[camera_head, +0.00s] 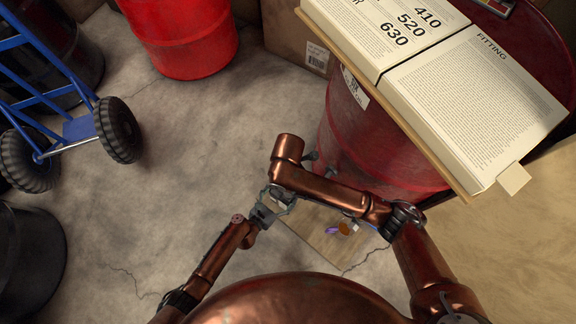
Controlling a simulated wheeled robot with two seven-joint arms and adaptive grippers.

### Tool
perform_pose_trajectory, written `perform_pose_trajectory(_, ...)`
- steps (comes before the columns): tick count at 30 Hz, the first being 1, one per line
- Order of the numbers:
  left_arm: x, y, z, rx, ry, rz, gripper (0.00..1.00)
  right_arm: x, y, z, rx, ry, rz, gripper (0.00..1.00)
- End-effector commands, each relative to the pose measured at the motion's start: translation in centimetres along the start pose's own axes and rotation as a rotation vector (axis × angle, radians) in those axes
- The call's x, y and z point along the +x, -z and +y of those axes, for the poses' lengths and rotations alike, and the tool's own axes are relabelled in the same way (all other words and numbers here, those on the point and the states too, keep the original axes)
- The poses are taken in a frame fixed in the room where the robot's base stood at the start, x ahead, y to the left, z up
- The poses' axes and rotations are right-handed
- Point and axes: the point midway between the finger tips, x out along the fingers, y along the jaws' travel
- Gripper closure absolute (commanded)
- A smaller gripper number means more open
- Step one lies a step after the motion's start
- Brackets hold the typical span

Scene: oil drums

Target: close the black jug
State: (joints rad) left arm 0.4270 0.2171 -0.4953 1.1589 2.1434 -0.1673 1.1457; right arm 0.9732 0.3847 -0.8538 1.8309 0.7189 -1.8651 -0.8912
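I cannot make out a black jug for certain in the head view. My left arm comes in from the bottom left. What looks like its gripper (277,202) is small, grey and partly covered by my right arm; its finger opening cannot be made out. My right arm reaches in from the bottom right and bends across the middle. Its gripper is not visible, and the arm's copper links hide part of the floor below.
A dark red drum (345,135) carries an open book (470,100). A bright red drum (185,35), blue hand truck (78,130) and black drum-like container (28,265) stand left. A flat brown board (325,240) with small coloured items lies on the floor. Left-centre floor is clear.

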Motion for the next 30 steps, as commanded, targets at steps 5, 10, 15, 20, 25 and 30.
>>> perform_pose_trajectory(5,-0.02,0.08,0.01,0.0,0.0,0.001,0.89,-0.8,0.02,-0.02,-0.001,0.0,0.0,0.36)
perform_pose_trajectory(10,-0.02,0.08,0.02,0.0,-0.001,0.001,0.89,-0.8,0.01,-0.03,0.0,0.0,0.0,0.36)
perform_pose_trajectory(15,-0.02,0.07,0.02,0.0,0.0,0.001,0.13,-0.78,0.01,-0.03,0.0,0.0,0.0,0.36)
perform_pose_trajectory(20,-0.02,0.05,0.01,0.0,0.0,0.001,0.02,-0.77,0.01,-0.03,0.0,0.0,0.0,0.36)
perform_pose_trajectory(25,-0.01,0.03,0.02,0.0,0.0,0.0,0.01,-0.77,0.01,-0.03,0.0,0.0,0.0,0.36)
perform_pose_trajectory(30,-0.09,0.03,0.03,0.001,0.0,0.0,0.01,-0.76,0.01,-0.03,0.0,0.0,0.0,0.36)
